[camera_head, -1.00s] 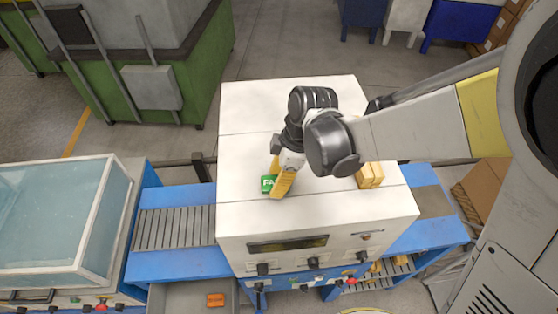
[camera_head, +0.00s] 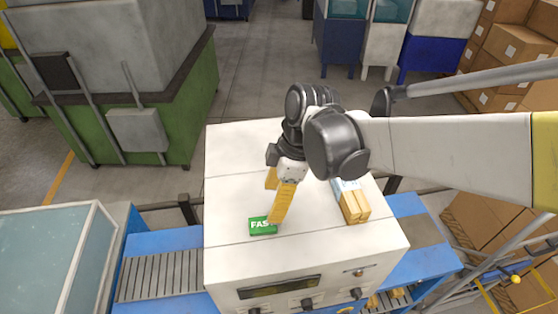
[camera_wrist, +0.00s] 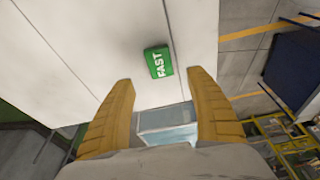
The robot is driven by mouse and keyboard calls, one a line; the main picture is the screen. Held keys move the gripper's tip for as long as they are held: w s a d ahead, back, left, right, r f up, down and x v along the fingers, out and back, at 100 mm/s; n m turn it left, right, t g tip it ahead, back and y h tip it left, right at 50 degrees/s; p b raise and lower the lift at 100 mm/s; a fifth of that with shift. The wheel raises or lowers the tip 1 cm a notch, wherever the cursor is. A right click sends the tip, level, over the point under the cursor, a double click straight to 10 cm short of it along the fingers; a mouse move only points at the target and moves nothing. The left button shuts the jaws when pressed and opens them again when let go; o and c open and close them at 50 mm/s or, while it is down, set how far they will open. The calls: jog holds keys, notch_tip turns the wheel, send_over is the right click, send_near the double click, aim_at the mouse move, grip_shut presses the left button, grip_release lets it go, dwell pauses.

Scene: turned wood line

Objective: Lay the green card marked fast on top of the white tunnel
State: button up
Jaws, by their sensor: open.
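The green card marked FAST (camera_head: 259,227) lies flat on top of the white tunnel (camera_head: 232,186), left of the middle. In the wrist view the card (camera_wrist: 158,62) lies on the white top (camera_wrist: 85,45), whole and unheld. My gripper (camera_head: 272,203) is open, with yellow fingers, just above and beside the card. In the head view one finger hides the card's right end. In the wrist view the card lies beyond the gap between my open fingertips (camera_wrist: 162,78), with nothing between them.
Tan blocks (camera_head: 354,205) with a pale blue and white piece stand on the tunnel's right side. A blue roller conveyor (camera_head: 155,275) runs into the tunnel's left side. A glass-topped case (camera_head: 50,245) stands at the far left. The tunnel's back top is bare.

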jog(key=s+d+r+m+t+h, duration=0.1)
jog(key=s+d+r+m+t, duration=0.1)
jog(key=d+m, duration=0.4)
jog(key=s+d+r+m+t+h, duration=0.1)
jog(key=s+d+r+m+t, duration=0.1)
jog(key=d+m, duration=0.5)
jog(key=s+d+r+m+t+h, duration=0.1)
jog(key=s+d+m+t, duration=0.1)
jog(key=d+m, duration=0.4)
jog(key=d+t, duration=0.1)
jog(key=d, duration=0.2)
jog(key=shift+d+r+m+t, duration=0.4)
jog(key=shift+a, duration=0.15)
